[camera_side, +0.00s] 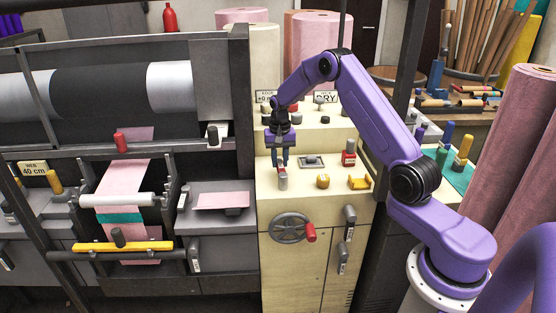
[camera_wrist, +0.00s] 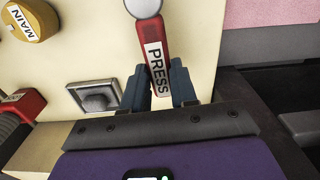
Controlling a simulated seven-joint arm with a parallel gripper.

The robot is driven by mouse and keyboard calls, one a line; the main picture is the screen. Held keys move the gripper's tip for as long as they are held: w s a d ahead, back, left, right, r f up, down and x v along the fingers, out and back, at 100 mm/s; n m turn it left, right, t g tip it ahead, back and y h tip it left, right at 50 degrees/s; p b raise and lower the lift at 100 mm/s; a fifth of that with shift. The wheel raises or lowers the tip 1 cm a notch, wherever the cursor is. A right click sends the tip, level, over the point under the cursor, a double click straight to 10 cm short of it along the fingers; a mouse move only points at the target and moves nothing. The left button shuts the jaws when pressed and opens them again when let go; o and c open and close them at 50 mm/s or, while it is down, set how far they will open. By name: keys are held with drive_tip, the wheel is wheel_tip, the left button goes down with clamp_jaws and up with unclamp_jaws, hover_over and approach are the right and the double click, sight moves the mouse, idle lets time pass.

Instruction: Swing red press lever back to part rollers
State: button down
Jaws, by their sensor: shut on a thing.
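The red press lever (camera_wrist: 157,55) carries a white PRESS label and a pale round knob at its far end in the wrist view. In the side view the lever (camera_side: 283,183) shows at the left edge of the cream control panel, below my gripper. My gripper (camera_side: 280,166) points down and is shut on the lever. In the wrist view its two dark fingers (camera_wrist: 168,88) sit on either side of the labelled red part. The rollers, with a white one (camera_side: 117,200) over a pink and teal strip, stand left of the panel.
The cream panel also bears a yellow MAIN knob (camera_side: 323,181), a grey square switch (camera_side: 311,161), a red switch (camera_side: 349,153) and a yellow handle (camera_side: 360,183). A handwheel (camera_side: 290,228) is on its front. A dark post (camera_side: 241,110) rises left of my gripper.

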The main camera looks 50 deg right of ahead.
sight(280, 162)
idle(0.4)
drive_tip(key=c, duration=0.9)
unclamp_jaws()
drive_tip(key=shift+r, duration=0.1)
wheel_tip(280, 162, up, 17)
drive_tip(key=shift+r, duration=0.15)
